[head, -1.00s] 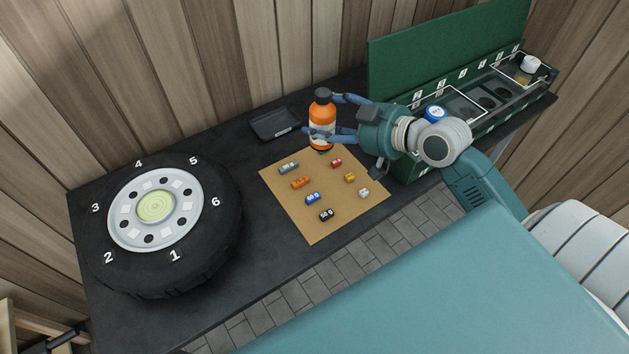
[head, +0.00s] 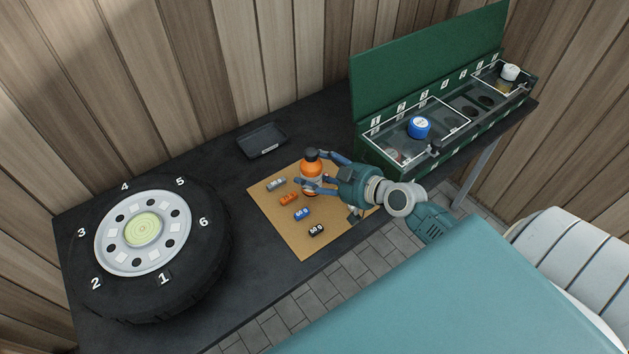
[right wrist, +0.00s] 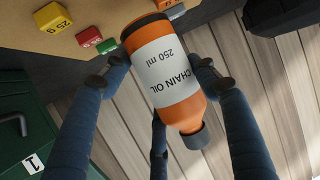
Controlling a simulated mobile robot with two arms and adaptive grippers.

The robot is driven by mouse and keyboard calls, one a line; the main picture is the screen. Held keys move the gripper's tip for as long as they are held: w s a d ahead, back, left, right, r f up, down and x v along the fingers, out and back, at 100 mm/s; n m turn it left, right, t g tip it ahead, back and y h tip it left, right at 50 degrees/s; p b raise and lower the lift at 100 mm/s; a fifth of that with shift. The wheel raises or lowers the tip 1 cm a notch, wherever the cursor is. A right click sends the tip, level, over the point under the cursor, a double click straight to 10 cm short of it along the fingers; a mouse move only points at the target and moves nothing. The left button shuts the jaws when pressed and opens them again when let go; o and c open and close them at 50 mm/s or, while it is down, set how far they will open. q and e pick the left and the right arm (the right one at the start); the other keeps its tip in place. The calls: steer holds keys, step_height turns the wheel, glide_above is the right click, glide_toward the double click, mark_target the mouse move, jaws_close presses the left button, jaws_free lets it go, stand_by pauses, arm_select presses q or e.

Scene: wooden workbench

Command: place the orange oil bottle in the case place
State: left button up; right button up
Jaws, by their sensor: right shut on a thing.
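The orange oil bottle (head: 311,169) has a dark cap and a white label reading "CHAIN OIL 250 ml". It also fills the middle of the right wrist view (right wrist: 168,75). My right gripper (head: 316,172) is shut around its body, with the blue fingers (right wrist: 155,85) on both sides. In the head view the bottle is upright over the tan board; its height above it is hard to tell. The green case (head: 400,160) stands open to the right, with numbered places. A blue-capped container (head: 419,127) and a white-capped one (head: 510,72) stand in it. My left gripper is out of view.
The tan board (head: 277,222) holds several small coloured weights, some hidden by my right arm. A black tray (head: 262,141) lies behind it. A large tyre (head: 205,265) lies at the left. Dark bench top is clear between tyre and board.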

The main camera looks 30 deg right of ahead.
mark_target(314, 181)
steer(key=shift+f+b, duration=0.35)
steer(key=shift+f, duration=1.55)
steer(key=shift+f+b, duration=0.2)
steer(key=shift+b, duration=0.1)
steer(key=o, duration=1.5)
steer(key=shift+r, duration=0.15)
